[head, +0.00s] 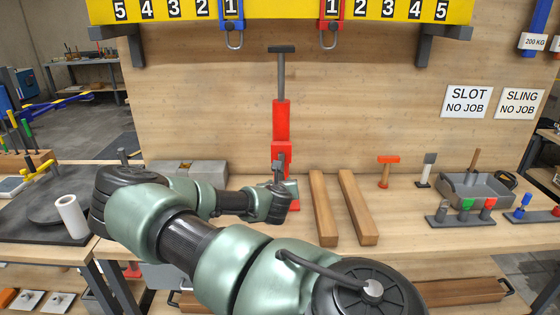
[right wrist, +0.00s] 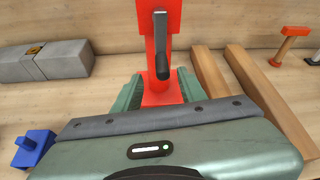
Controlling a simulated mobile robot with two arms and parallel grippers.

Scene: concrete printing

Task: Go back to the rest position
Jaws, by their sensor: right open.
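My right arm comes in from the bottom of the head view and bends back toward the bench. My right gripper (head: 287,190) is low at the red upright tool (head: 281,122), which has a grey stem and a dark T-handle on top. In the right wrist view the gripper (right wrist: 160,92) is open, with one green finger on each side of the tool's red lower part (right wrist: 162,92). A grey lever with a dark grip (right wrist: 161,48) hangs on the tool's front. Whether the fingers touch the tool I cannot tell. My left gripper is not in view.
Two wooden bars (head: 324,209) (head: 358,207) lie right of the tool. A red-topped tool (head: 387,170), a grey tray (head: 478,190) and a peg rack (head: 461,216) stand further right. Grey blocks (head: 190,170) lie left. A yellow numbered beam (head: 280,11) with hooks hangs above.

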